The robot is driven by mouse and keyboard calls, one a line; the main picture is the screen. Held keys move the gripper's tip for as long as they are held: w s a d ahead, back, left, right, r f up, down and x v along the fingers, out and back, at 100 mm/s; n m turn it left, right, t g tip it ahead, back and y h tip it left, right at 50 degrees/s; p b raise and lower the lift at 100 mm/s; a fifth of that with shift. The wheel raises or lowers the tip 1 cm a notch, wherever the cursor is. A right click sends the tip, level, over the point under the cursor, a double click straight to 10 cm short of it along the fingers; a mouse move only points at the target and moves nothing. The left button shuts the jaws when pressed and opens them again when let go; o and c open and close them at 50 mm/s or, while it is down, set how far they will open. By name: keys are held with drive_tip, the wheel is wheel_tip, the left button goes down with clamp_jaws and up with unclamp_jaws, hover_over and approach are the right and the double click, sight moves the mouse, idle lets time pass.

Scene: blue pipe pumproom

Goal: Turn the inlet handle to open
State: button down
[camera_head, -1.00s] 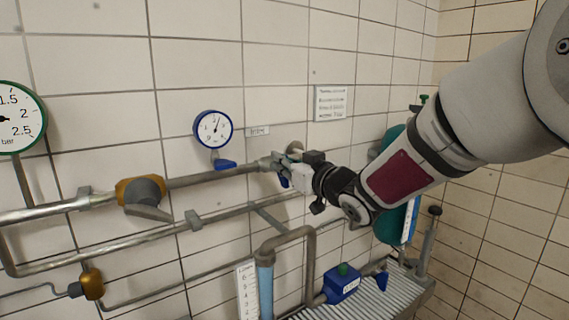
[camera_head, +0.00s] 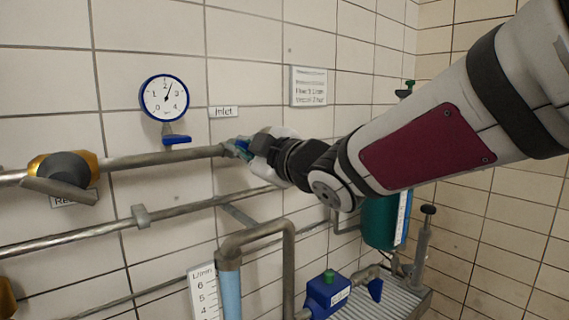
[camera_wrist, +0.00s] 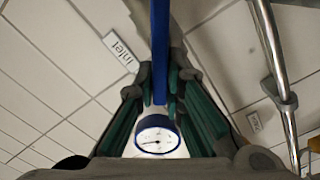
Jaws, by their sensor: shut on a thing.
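The inlet handle is a long blue lever (camera_wrist: 160,40), seen upright in the wrist view. Its lower end lies between the green-padded fingers of my gripper (camera_wrist: 160,88), which is shut on it. In the head view my gripper (camera_head: 245,149) is at the right end of the upper grey pipe (camera_head: 165,160), under the "Inlet" label (camera_head: 224,112). There it hides most of the handle and valve body; only a small blue part shows. The "Inlet" label (camera_wrist: 121,50) is also left of the handle in the wrist view.
A blue-rimmed gauge (camera_head: 164,98) with a small blue lever below it is left of my gripper. A brass valve (camera_head: 62,172) is farther left. A bent grey pipe (camera_head: 255,236), a blue box (camera_head: 327,292) and a teal tank (camera_head: 380,222) stand below and right.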

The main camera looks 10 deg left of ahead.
drive_tip(key=n+b, duration=0.2)
drive_tip(key=b, duration=0.1)
drive_tip(key=f+n+b, duration=0.1)
drive_tip(key=n+b, duration=0.1)
drive_tip(key=b, duration=0.1)
drive_tip(key=shift+s+a+f, duration=0.1)
drive_tip(key=shift+a+f, duration=0.05)
drive_tip(key=n+b, duration=0.3)
drive_tip(key=shift+s+f, duration=0.1)
drive_tip(key=shift+f, duration=0.05)
drive_tip(key=c, duration=1.7)
unclamp_jaws()
drive_tip(key=shift+s, duration=0.1)
drive_tip(key=v, duration=1.1)
drive_tip(key=shift+s+d, duration=0.25)
drive_tip(key=shift+d, duration=0.1)
